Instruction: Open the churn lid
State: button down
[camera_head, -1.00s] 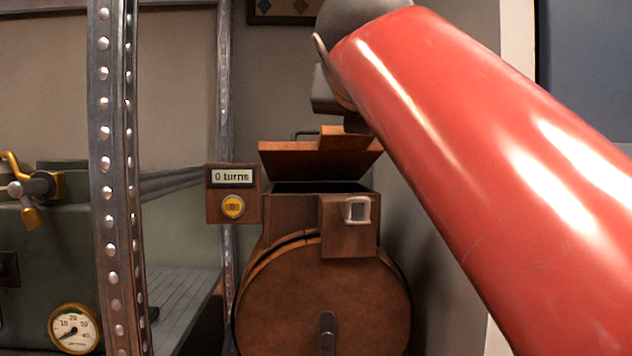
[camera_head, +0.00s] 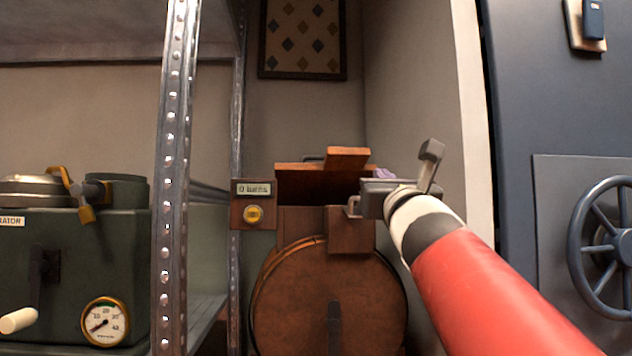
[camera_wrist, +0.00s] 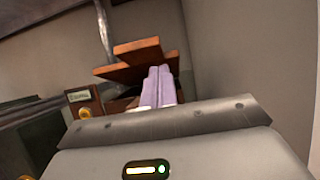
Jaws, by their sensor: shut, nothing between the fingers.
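The wooden churn (camera_head: 330,290) stands in the middle of the head view, a round drum with a boxy neck. Its lid (camera_head: 318,185) is tilted up above the neck, with its dark underside facing me and a lighter wooden block (camera_head: 347,158) along its top. The lid also shows in the wrist view (camera_wrist: 118,70). My gripper (camera_head: 384,174) is just right of the lid; its lilac fingers are shut and empty. In the wrist view the fingers (camera_wrist: 158,88) overlap the lid; I cannot tell whether they touch it.
A "0 turns" counter box (camera_head: 254,204) with a yellow button is beside the churn's neck. A metal shelf post (camera_head: 175,180) and a green machine with a gauge (camera_head: 105,321) stand left. A wall is close on the right, then a blue door with a handwheel (camera_head: 605,250).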

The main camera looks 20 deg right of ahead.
aim_at(368, 158)
jog(key=p+x, duration=0.2)
jog(key=x, duration=0.4)
jog(key=shift+w+d+r, duration=0.1)
jog(key=shift+w+r, duration=0.1)
jog(key=shift+w, duration=0.1)
